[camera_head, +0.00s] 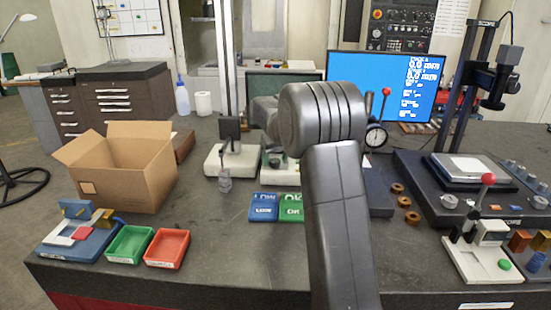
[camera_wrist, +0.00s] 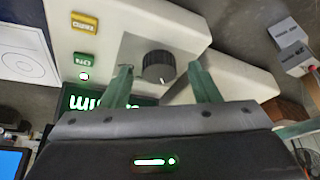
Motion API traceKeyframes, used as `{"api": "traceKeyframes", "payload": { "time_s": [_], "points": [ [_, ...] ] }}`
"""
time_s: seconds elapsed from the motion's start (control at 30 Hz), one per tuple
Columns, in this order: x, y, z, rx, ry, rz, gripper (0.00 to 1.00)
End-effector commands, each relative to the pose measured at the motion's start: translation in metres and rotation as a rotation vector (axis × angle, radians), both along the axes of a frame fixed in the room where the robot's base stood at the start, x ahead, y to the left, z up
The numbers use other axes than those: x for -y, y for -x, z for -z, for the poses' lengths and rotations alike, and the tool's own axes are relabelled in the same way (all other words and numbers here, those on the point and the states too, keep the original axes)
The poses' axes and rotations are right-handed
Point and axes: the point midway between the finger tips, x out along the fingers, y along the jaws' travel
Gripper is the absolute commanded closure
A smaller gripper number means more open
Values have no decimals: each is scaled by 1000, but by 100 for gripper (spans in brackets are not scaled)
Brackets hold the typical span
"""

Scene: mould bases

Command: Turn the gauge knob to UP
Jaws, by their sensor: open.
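The black round gauge knob (camera_wrist: 158,67) sits on a grey plate on the white gauge housing (camera_wrist: 185,25) in the wrist view. A short white mark shows on the knob's lower edge in that picture. My gripper (camera_wrist: 161,76) is open, with one green finger to the left of the knob and one to the right. A gap shows between the knob and each finger; how deep the fingertips reach beside it I cannot tell. In the head view my arm hides most of the gripper and the knob.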

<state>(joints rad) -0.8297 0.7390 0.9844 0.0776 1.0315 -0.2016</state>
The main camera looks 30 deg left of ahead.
Motion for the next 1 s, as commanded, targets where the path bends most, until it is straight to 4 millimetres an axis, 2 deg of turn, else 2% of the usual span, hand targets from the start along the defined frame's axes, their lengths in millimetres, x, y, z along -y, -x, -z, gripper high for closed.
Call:
{"api": "traceKeyframes", "payload": {
  "time_s": [0.33,0.57,1.0],
  "points": [
    [-1,-1,4,-1,1,0,44],
    [-1,-1,4,-1,1,0,89],
    [-1,0,4,0,1,88,89]
  ]
}}
